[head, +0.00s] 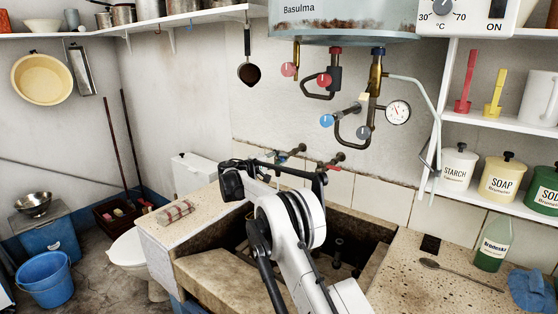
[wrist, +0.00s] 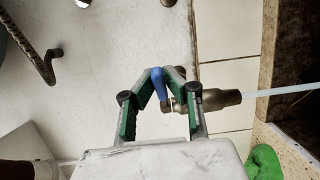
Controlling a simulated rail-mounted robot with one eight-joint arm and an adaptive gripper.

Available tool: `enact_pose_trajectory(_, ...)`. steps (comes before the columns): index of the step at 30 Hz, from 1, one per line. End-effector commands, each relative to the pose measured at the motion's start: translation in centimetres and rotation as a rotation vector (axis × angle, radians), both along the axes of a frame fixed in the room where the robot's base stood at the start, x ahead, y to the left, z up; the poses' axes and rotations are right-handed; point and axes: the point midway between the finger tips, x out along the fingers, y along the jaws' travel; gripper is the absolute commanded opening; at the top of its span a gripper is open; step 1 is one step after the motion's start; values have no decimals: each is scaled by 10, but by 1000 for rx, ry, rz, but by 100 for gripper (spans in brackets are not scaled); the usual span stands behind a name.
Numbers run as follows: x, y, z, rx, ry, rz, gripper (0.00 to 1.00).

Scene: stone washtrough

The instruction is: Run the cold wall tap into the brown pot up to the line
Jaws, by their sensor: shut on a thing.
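A brass wall tap (wrist: 215,98) with a blue lever (wrist: 161,86) shows in the wrist view. My gripper (wrist: 166,73), with green-lined fingers, is shut on this lever. A thin pale stream of water (wrist: 285,91) runs from the tap's spout toward the right edge of the wrist view. In the head view two wall taps, one at left (head: 297,151) and one at right (head: 337,158), sit above the stone trough (head: 215,275); my arm covers part of them. I cannot make out the brown pot or its line; my arm hides much of the trough.
A boiler (head: 345,22) with red and blue valves (head: 326,120) and a gauge (head: 397,112) hangs above. A green bottle (head: 493,246), a spoon (head: 455,272) and a blue cloth (head: 528,288) lie or stand on the right worktop. A rolled cloth (head: 175,211) is on the left ledge.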

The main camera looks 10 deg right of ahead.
Motion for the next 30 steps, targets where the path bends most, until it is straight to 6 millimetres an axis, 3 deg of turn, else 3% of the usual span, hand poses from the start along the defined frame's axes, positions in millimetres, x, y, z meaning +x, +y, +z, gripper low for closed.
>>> enact_pose_trajectory(6, 0, 0, -1, 1, 0, 0, 0)
enact_pose_trajectory(7, 0, 0, -1, 1, 0, 0, 9)
enact_pose_trajectory(12, 0, 0, -1, 1, 0, 0, 29)
enact_pose_trajectory(23, -2, 7, 0, 0, 0, 2, 29)
enact_pose_trajectory(30, -18, 43, 0, 1, 0, 4, 29)
